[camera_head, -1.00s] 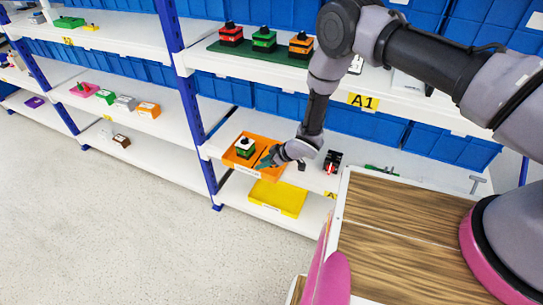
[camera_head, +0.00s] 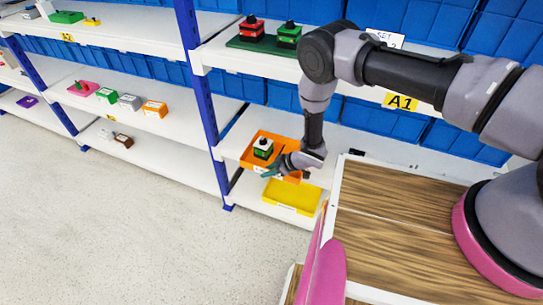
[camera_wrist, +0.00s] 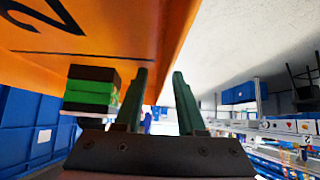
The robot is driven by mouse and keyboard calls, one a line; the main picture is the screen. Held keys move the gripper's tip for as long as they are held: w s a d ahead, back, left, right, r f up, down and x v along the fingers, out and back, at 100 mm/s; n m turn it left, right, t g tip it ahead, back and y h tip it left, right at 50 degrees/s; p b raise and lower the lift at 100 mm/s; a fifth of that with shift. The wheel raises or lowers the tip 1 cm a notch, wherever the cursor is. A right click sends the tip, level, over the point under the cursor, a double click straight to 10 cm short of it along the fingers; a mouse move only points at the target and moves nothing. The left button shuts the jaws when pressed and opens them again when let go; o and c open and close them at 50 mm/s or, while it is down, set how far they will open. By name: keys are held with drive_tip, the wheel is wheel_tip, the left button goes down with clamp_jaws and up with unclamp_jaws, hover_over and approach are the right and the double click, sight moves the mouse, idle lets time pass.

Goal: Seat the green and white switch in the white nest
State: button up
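The green and white switch (camera_head: 263,147), with a black knob on top, stands upright in an orange tray (camera_head: 284,142) on the middle shelf. In the wrist view, which looks upside down, the switch (camera_wrist: 92,91) shows left of the fingers, apart from them. My gripper (camera_head: 272,168) is at the tray's front right edge, in front of the switch. Its two green fingers (camera_wrist: 160,75) are apart with nothing between them. A small white block (camera_head: 105,134) on the lower left shelf may be the white nest; it is too small to tell.
A yellow tray (camera_head: 293,195) lies on the shelf below. Pink, green, grey and orange blocks (camera_head: 155,108) stand on the left shelf, with a brown block (camera_head: 124,141) nearby. A blue post (camera_head: 203,98) separates the shelf bays. The floor (camera_head: 100,220) in front is clear.

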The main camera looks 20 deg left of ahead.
clamp_jaws()
drive_tip(key=shift+r, duration=0.1)
idle(1.3)
